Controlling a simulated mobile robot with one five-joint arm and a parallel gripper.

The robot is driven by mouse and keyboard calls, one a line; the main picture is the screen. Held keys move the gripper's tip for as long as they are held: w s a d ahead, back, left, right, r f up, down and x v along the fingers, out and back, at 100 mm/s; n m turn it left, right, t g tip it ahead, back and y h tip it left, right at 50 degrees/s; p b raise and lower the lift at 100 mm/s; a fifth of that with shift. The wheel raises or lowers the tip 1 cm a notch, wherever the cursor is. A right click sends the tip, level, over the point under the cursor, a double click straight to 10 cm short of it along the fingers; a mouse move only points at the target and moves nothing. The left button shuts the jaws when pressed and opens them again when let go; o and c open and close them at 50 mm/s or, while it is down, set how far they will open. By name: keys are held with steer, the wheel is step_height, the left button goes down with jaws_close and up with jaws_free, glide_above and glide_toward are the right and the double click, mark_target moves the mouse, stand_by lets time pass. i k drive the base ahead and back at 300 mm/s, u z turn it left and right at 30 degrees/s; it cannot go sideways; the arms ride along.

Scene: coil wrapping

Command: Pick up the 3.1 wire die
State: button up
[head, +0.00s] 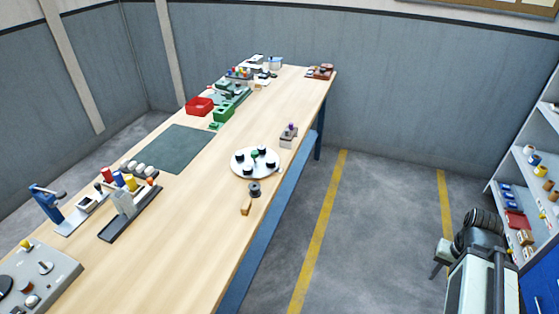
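A round white plate (240,172) lies near the right edge of the workbench, with several black, cap-like pieces (250,170) and one green piece (254,154) on it. No size marking is readable, so I cannot tell which piece, if any, is the 3.1 wire die. My arm is at the lower right, over the floor and away from the bench. What seems to be my gripper (440,256) is at its left end, small and seen from behind; its fingers are not clear. I see nothing held.
The long wooden workbench (205,210) carries a dark green mat (171,149), a red tray (199,106) and coloured spools (119,180). A dark spool (254,189) and a wooden-handled tool (246,206) lie near its edge. Shelves (513,190) stand right. The floor between is clear.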

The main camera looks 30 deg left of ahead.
mark_target(270, 163)
steer(key=i, duration=2.7)
steer(key=u, duration=4.9)
steer(key=i, duration=1)
steer(key=u, duration=0.05)
